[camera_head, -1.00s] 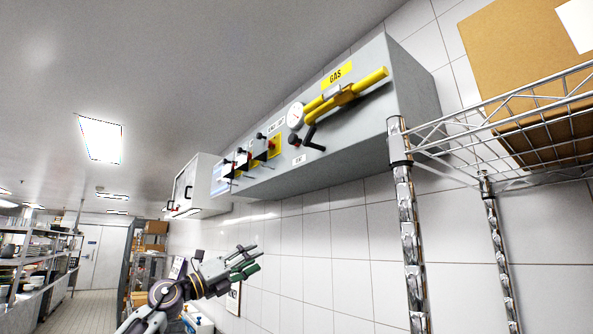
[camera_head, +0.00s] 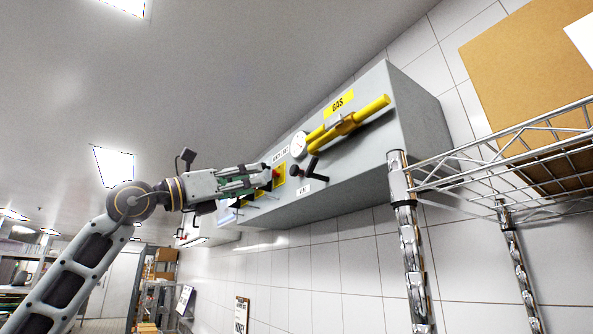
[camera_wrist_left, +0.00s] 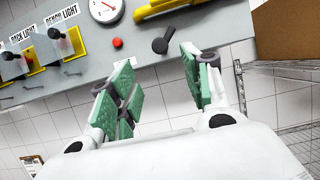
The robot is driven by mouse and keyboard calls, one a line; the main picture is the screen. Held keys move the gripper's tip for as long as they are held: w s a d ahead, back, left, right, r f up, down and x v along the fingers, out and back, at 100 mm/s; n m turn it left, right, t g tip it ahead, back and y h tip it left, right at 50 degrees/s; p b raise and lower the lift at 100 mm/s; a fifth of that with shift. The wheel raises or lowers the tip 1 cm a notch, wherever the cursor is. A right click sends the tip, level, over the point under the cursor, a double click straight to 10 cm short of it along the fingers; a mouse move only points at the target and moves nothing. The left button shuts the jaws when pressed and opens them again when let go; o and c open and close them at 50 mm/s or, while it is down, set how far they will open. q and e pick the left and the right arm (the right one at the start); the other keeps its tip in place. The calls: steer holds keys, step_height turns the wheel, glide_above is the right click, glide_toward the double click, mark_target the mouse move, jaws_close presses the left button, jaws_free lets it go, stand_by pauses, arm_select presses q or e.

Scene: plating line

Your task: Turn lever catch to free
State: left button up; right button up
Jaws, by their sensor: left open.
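A black lever (camera_head: 311,170) sits on the front of a grey wall panel (camera_head: 350,163), below the yellow gas pipe. In the left wrist view the lever (camera_wrist_left: 163,42) leans up to the right from its round base. My left gripper (camera_head: 258,177) is open beside the yellow switch plates, left of the lever and apart from it. In the left wrist view the gripper (camera_wrist_left: 157,70) has its green-padded fingers spread, with the lever beyond the gap between them. The fingers look empty. The lever's label is too small to read. My right gripper does not show.
A red button (camera_wrist_left: 118,43) and a gauge (camera_head: 298,145) are close to the lever. The yellow gas pipe (camera_head: 352,118) juts out above. Light switches with yellow plates (camera_wrist_left: 35,60) are at left. A wire shelf (camera_head: 500,150) with a cardboard box (camera_head: 520,55) stands at right.

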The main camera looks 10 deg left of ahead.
mark_target(292, 171)
arm_select(q)
steer(key=shift+s, duration=0.1)
steer(key=shift+r, duration=0.1)
stand_by(0.3)
steer(key=shift+p+x, duration=2.3)
steer(key=shift+x, duration=3)
steer(key=shift+p+x, duration=0.65)
steer(key=shift+x, duration=0.95)
steer(key=shift+a, duration=0.1)
steer(key=c, duration=1.1)
